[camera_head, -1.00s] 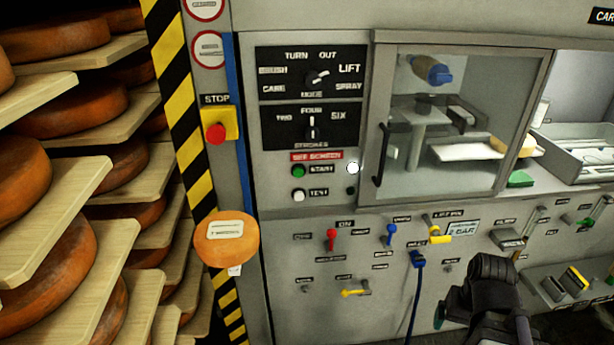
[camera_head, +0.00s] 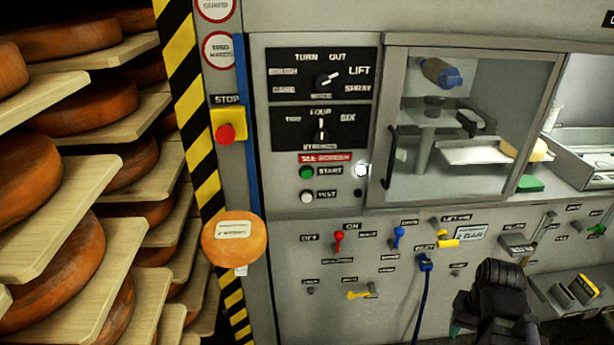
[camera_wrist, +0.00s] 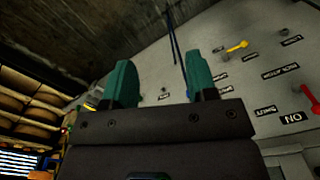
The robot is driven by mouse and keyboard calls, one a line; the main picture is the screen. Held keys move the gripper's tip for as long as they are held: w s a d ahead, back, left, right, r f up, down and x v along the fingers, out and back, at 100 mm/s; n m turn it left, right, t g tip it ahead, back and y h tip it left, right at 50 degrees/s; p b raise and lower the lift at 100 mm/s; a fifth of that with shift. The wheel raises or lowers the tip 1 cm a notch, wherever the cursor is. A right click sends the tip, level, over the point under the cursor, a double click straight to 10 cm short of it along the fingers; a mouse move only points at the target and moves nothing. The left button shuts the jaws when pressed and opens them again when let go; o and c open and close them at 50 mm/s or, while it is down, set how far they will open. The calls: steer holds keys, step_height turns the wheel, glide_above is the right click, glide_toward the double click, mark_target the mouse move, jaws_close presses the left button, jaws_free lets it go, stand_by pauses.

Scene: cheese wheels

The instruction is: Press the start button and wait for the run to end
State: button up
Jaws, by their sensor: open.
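The green start button (camera_head: 306,172) sits on the grey control panel, beside a START label and under a red label strip. A white test button (camera_head: 306,198) is just below it, and a white lit lamp (camera_head: 361,170) is to its right. My gripper (camera_wrist: 158,88) shows two teal fingers spread apart with nothing between them. In the head view my dark wrist is at the lower right, well below and right of the start button; the fingers are not clear there. The start button does not show in the wrist view.
A red stop button (camera_head: 225,134) on a yellow plate is left of the panel. Below are a red lever (camera_head: 338,241), a blue lever (camera_head: 398,237) and a hanging blue hose (camera_head: 423,295). A windowed cabinet door (camera_head: 465,125) is to the right. Cheese shelves (camera_head: 135,245) fill the left.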

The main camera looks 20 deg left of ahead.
jaws_close()
stand_by(1.1)
